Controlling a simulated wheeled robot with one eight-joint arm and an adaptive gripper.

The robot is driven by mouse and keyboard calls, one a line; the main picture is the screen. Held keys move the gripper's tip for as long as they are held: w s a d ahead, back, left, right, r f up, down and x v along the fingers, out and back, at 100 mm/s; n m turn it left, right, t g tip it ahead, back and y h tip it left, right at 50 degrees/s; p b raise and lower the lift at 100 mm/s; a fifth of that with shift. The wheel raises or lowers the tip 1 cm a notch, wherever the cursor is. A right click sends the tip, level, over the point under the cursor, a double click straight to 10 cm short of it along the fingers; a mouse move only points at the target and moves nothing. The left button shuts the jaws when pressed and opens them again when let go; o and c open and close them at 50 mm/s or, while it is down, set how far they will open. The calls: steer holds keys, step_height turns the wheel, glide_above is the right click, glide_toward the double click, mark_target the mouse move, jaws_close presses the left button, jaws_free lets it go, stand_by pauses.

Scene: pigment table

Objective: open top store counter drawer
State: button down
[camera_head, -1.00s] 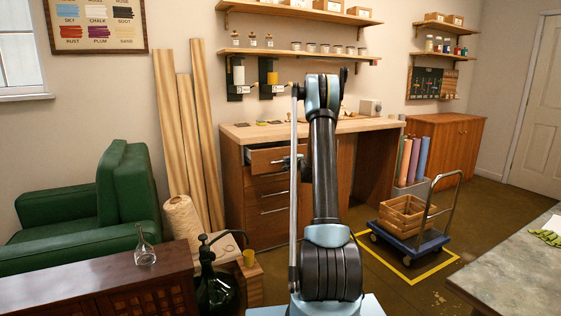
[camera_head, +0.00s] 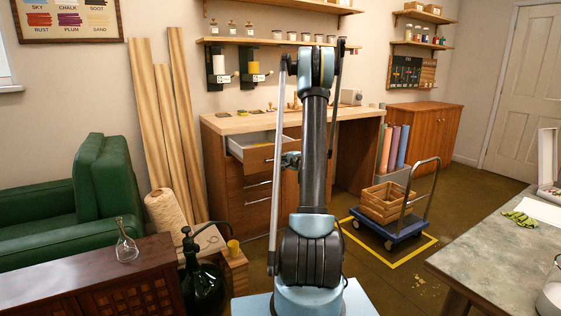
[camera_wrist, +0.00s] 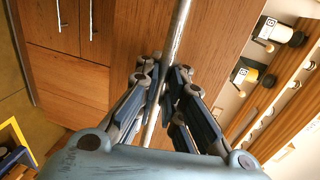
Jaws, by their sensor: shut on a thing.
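The counter's top drawer (camera_head: 256,152) is pulled partly out, and its pale inside shows below the wooden worktop (camera_head: 238,122). My gripper (camera_head: 290,160) is at the drawer's front, partly hidden by my arm in the head view. In the wrist view my gripper (camera_wrist: 165,92) is shut on the silver bar handle (camera_wrist: 178,35), which runs between its fingers. The wooden drawer front (camera_wrist: 135,40) lies just behind the handle. The lower drawers (camera_head: 254,190) of the store counter are closed.
A green armchair (camera_head: 60,200), wooden planks (camera_head: 165,130) and a twine spool (camera_head: 166,215) stand at left. A trolley (camera_head: 408,228) with a wooden crate stands at right inside yellow floor tape. A grey table (camera_head: 490,240) is at lower right.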

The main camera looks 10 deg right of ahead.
steer(key=c, duration=1.7)
jaws_free()
steer(key=v, duration=1.2)
steer(key=shift+f, duration=0.1)
